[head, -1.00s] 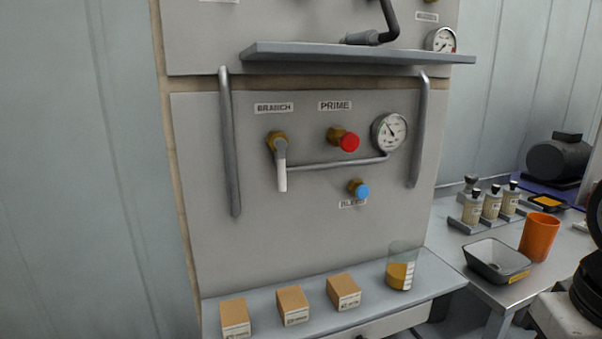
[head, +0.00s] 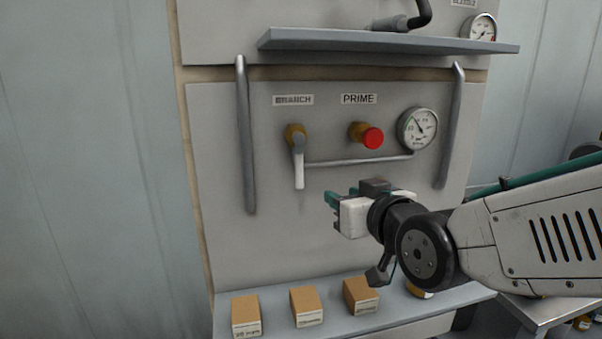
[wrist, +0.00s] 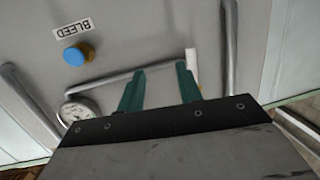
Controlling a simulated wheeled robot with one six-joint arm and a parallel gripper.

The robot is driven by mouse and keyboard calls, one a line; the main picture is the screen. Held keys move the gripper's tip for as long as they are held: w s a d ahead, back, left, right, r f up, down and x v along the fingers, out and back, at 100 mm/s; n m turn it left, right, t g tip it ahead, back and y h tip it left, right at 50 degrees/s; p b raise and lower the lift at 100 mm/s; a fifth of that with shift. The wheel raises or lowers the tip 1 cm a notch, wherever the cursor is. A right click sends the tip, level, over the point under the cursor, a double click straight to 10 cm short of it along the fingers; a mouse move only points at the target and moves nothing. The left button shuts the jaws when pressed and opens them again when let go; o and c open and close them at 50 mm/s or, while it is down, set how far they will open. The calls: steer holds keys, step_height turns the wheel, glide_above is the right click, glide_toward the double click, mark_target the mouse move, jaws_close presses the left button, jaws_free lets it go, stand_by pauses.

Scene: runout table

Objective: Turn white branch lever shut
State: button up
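The white branch lever (head: 299,168) hangs straight down from its brass valve (head: 295,135) under the BRANCH label. In the wrist view, which shows the panel upside down, the lever's white end (wrist: 192,58) shows just beyond the tip of the right green finger. My gripper (head: 341,196) is in front of the panel, to the right of the lever and a little lower, apart from it in the head view. In the wrist view, my gripper (wrist: 161,67) has its green fingers spread with nothing held between them.
A red PRIME knob (head: 372,138) and a gauge (head: 418,129) are right of the lever. The blue BLEED knob (wrist: 73,56) shows in the wrist view. Vertical handles (head: 245,135) flank the panel. A shelf (head: 390,40) juts out above; small boxes (head: 306,306) stand on the lower ledge.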

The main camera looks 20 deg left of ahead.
steer(key=y, duration=0.2)
glide_toward(301, 174)
steer(key=x, duration=0.4)
steer(key=shift+n+t, duration=0.4)
steer(key=x, duration=0.7)
steer(key=shift+s+a+f, duration=0.1)
steer(key=shift+f, duration=0.1)
jaws_close()
